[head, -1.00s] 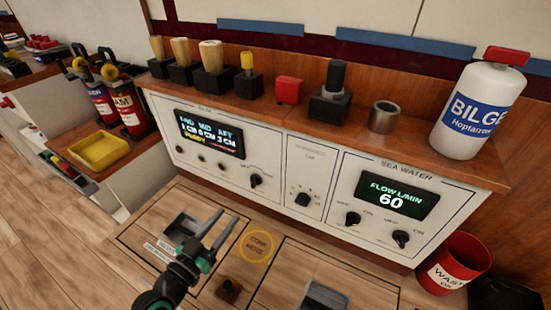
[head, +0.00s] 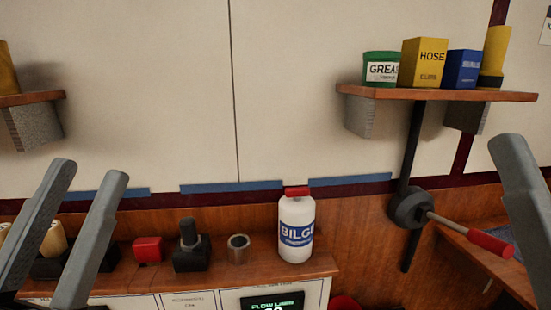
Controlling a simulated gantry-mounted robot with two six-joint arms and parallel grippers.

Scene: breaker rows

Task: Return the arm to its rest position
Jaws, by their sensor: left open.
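My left gripper (head: 91,171) is raised at the left of the head view. Its two grey fingers point up and stand apart, with nothing between them. It shows in front of the wooden shelf (head: 262,265) and the pale wall. A single grey finger of my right gripper (head: 522,190) shows at the right edge. Its other finger is out of view, so its opening cannot be judged.
On the shelf stand a white BILGE bottle (head: 297,240), a metal cup (head: 238,248), a black knob (head: 190,245) and a red block (head: 148,250). A wall shelf (head: 440,93) carries several containers. A red-handled lever (head: 470,236) juts out at right.

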